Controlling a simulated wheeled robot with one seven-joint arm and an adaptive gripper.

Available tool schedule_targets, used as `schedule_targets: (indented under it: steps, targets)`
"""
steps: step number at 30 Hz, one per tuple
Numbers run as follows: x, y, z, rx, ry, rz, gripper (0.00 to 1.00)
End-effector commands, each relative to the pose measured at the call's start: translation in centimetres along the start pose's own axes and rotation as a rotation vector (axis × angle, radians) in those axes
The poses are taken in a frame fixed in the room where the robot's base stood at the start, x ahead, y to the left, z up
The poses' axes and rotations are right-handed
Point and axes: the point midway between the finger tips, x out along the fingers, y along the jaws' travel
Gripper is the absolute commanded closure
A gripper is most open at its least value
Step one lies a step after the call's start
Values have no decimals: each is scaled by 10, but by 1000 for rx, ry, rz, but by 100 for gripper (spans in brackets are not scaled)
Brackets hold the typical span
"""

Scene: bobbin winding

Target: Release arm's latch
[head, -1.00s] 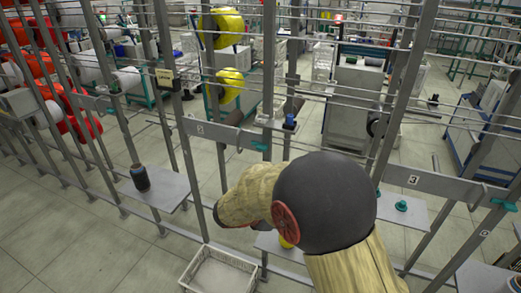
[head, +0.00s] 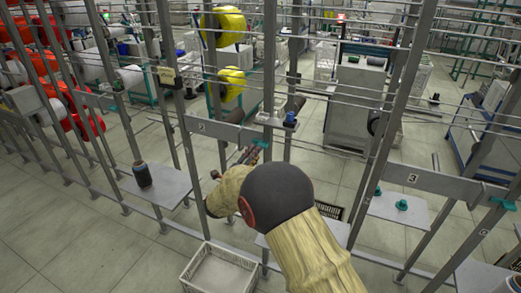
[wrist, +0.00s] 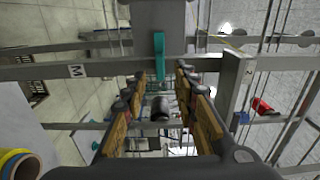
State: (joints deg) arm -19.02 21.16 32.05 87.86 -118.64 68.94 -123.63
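A teal lever (head: 261,143), which looks like the latch, sits on the grey crossbar of the station marked 2 (head: 202,127). In the wrist view the same lever (wrist: 160,55) hangs from a grey bracket (wrist: 158,18), just beyond my fingertips and roughly centred between them. My gripper (head: 248,154) is just below and left of the lever in the head view. In the wrist view my gripper (wrist: 160,78) is open, with a finger on each side and nothing held. I cannot tell whether a fingertip touches the lever. My forearm hides part of the station below.
Grey posts (head: 282,75) and thin rails stand around my gripper. A dark bobbin (head: 141,174) stands on a shelf at left. A white crate (head: 218,270) is on the floor below. A yellow-and-blue spool (wrist: 18,164) is at lower left in the wrist view.

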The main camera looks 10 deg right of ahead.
Motion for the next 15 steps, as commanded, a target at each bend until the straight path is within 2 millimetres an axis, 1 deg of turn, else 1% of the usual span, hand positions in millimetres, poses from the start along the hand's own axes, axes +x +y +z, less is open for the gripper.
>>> schedule_targets:
  steps: [1, 3, 7, 12, 15]
  targets:
    - [9, 3, -1, 1, 2, 0, 71]
    - [21, 2, -1, 2, 3, 0, 71]
    - [39, 2, -1, 2, 2, 1, 71]
    - [53, 1, 0, 3, 0, 1, 71]
    - [56, 1, 0, 3, 0, 1, 71]
